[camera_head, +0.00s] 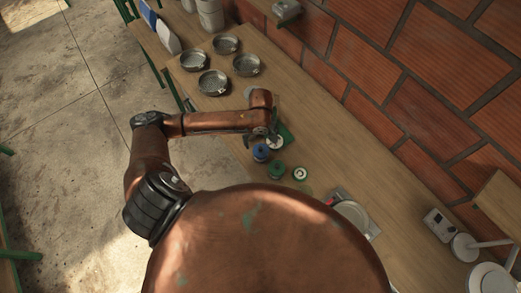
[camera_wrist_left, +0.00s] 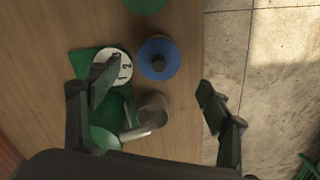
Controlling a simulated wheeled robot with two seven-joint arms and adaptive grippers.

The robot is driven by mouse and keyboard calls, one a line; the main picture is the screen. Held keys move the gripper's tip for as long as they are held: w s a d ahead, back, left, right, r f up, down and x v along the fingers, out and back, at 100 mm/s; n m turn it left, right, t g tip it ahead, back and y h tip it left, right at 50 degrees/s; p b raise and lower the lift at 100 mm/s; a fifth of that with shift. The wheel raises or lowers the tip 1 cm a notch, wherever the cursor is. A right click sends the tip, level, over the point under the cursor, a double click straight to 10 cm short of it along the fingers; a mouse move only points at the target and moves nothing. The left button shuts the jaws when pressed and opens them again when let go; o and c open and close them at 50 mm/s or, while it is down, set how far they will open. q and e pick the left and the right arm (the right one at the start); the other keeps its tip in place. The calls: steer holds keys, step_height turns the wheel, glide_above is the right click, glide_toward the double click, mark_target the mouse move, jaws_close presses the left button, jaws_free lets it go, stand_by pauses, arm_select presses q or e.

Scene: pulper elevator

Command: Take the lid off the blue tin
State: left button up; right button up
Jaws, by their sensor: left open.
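The blue tin (camera_head: 261,153) stands on the wooden counter near its front edge. In the left wrist view the blue tin (camera_wrist_left: 169,70) shows from above, with a round blue top and a knob in its middle. The top sits on the tin. My left gripper (camera_wrist_left: 157,82) is open and empty, with one finger to each side of the tin's near side in that view. I cannot tell the height gap. In the head view my left gripper (camera_head: 269,132) is mostly hidden by its own wrist.
A green tin (camera_head: 276,170) stands close to the blue one, with a white-topped tin (camera_head: 300,174) beside it. A white numbered disc (camera_wrist_left: 122,57) lies on a green mat (camera_wrist_left: 84,64). A metal cup (camera_wrist_left: 154,102) is near. Several metal pans (camera_head: 213,83) stand farther along the counter.

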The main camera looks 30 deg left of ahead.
mark_target(261, 147)
arm_select(q)
step_height(261, 147, down, 7)
steer(key=shift+r, duration=0.2)
steer(key=shift+c, duration=0.6)
steer(key=shift+w, duration=0.1)
steer(key=c, duration=0.8)
steer(key=shift+r, duration=0.15)
steer(key=shift+c, duration=0.2)
